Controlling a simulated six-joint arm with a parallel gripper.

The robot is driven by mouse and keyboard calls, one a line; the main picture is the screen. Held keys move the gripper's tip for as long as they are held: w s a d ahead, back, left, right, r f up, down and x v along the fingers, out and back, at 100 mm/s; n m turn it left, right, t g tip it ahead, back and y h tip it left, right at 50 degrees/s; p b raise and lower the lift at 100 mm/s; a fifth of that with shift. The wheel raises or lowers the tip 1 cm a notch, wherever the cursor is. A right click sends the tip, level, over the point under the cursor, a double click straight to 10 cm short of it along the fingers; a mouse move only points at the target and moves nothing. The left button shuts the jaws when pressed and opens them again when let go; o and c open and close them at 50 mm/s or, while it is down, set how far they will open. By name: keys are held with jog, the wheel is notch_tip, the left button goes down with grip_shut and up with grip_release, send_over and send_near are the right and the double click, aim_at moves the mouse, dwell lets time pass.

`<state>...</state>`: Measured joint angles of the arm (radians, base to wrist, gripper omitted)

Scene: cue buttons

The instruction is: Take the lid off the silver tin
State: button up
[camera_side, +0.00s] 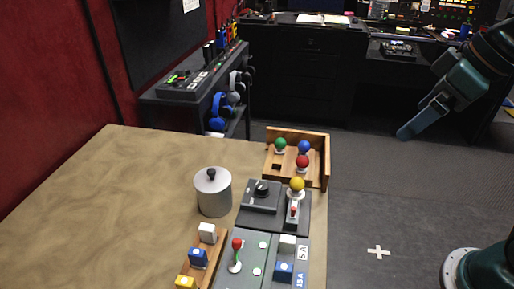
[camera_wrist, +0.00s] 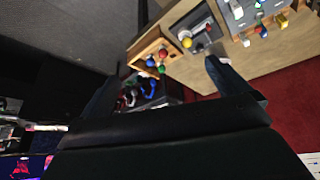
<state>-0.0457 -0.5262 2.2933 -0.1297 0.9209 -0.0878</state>
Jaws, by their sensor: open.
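The silver tin (camera_side: 214,198) stands upright on the wooden table, left of the dial panel. Its lid (camera_side: 211,182) is on top, with a round black knob (camera_side: 211,173). My gripper (camera_side: 405,133) is raised at the right of the side view, beyond the table's right edge and well away from the tin. In the wrist view my gripper (camera_wrist: 160,73) has its two dark fingers wide apart with nothing held between them. I cannot make out the tin clearly in the wrist view; a finger may hide it.
A wooden box with coloured balls (camera_side: 324,165) stands at the table's far right corner. A dial panel (camera_side: 261,196), a yellow-topped switch (camera_side: 296,187), a red-topped lever (camera_side: 236,247) and coloured blocks (camera_side: 198,257) crowd the tin's right and front. The table's left (camera_side: 100,210) is clear.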

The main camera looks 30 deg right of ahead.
jog(key=w+a+n+g+y, duration=0.1)
jog(key=w+a+n+g, duration=0.1)
jog(key=w+a+n, duration=0.6)
jog(key=w+a+n+g+y, duration=0.1)
jog(key=w+a+n+y, duration=0.1)
jog(key=w+a, duration=0.75)
jog(key=w+a+f+n+g, duration=0.1)
jog(key=w+a+f+n, duration=0.2)
jog(key=w+f, duration=0.2)
jog(key=shift+w+a+f+n+g, duration=0.3)
jog(key=shift+w+a+f+n, duration=0.1)
jog(key=shift+w, duration=0.75)
send_over(217, 177)
jog(key=d, duration=0.2)
jog(key=shift+s+a+f, duration=0.1)
jog(key=shift+f, duration=3.8)
jog(key=shift+x, duration=2.65)
